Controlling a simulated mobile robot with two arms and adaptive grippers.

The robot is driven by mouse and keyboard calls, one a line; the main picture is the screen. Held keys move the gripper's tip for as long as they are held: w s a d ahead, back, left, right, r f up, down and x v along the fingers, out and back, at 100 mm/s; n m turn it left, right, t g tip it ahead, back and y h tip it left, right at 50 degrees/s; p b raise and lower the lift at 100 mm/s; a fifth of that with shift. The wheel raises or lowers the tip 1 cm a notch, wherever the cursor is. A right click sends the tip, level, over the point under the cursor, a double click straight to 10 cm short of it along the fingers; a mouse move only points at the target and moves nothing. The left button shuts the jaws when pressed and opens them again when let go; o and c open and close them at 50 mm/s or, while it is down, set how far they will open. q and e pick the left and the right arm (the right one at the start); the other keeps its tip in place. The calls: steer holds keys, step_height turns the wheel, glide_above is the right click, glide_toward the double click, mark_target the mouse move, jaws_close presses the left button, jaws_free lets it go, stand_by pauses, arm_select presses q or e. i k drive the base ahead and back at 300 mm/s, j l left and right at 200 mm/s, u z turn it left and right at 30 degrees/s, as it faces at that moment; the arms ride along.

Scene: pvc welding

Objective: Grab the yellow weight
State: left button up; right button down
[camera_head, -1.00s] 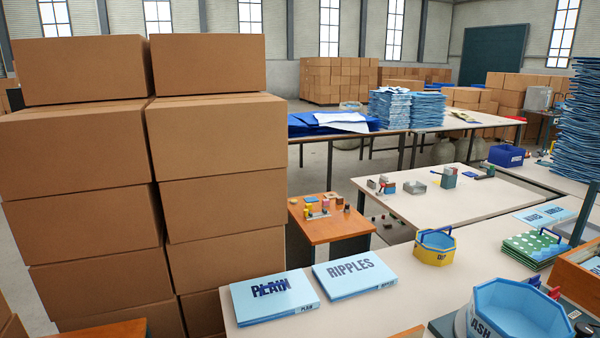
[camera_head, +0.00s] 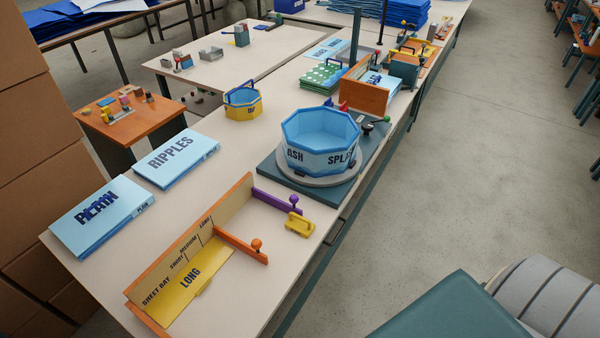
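The yellow weight (camera_head: 300,224) is a small yellow block with a raised handle. It lies on the pale long table, near its right edge. A purple bar (camera_head: 277,201) with a knob lies just behind and to the left of it, very close; I cannot tell if they touch. Neither of my grippers shows in the head view.
An orange-edged sheet bay (camera_head: 190,284) is left of the weight, with an orange knobbed bar (camera_head: 241,245). A blue octagonal tub (camera_head: 321,144) stands behind it. Flat PLAIN (camera_head: 103,216) and RIPPLES (camera_head: 176,160) boxes lie left. Floor (camera_head: 480,150) is open on the right.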

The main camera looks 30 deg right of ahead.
mark_target(301, 225)
steer(key=z, duration=0.95)
